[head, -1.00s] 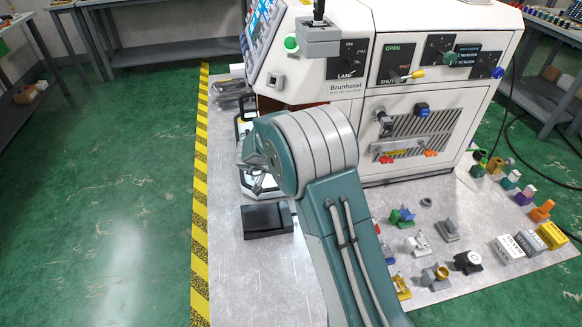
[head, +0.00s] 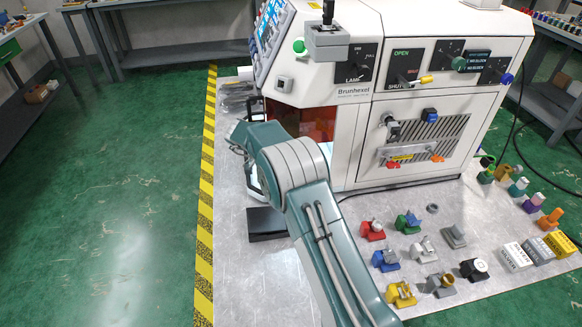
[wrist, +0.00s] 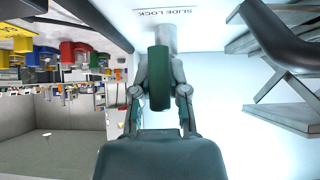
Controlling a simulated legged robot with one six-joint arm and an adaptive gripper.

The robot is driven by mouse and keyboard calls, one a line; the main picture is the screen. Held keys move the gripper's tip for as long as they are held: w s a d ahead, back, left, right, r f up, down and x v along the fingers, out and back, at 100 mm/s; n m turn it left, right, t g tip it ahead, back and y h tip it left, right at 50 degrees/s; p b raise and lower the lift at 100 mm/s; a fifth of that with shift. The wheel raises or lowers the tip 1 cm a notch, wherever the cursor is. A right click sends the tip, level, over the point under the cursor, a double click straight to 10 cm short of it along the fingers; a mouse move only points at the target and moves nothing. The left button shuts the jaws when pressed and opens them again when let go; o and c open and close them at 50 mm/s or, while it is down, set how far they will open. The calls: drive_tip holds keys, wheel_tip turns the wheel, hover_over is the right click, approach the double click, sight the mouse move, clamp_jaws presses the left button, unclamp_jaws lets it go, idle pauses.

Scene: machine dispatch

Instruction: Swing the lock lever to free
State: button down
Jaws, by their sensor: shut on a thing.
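The lock lever has a dark green handle (wrist: 160,80) on a grey post, seen in the upper middle of the wrist view. A white plate with upside-down SLIDE LOCK lettering (wrist: 166,12) is beyond its base. My gripper (wrist: 160,98) has its two grey fingers on either side of the green handle, closed on it. In the head view my arm covers the lever, and the gripper's fingertips are hidden.
The white Brunhexel machine (head: 345,125) stands behind my arm, with an orange window (head: 305,120). A black pad (head: 266,224) lies left of my arm. Several coloured fixtures (head: 408,222) stand to the right. The green floor at left is clear.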

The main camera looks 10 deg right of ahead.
drive_tip(key=shift+a+f, duration=0.1)
drive_tip(key=shift+f, duration=0.05)
drive_tip(key=c, duration=0.8)
unclamp_jaws()
drive_tip(key=shift+a, duration=0.1)
drive_tip(key=shift+w+a+r, duration=0.1)
drive_tip(key=shift+a+r, duration=0.05)
drive_tip(key=shift+r, duration=0.15)
drive_tip(key=v, duration=1.1)
drive_tip(key=shift+a, duration=0.25)
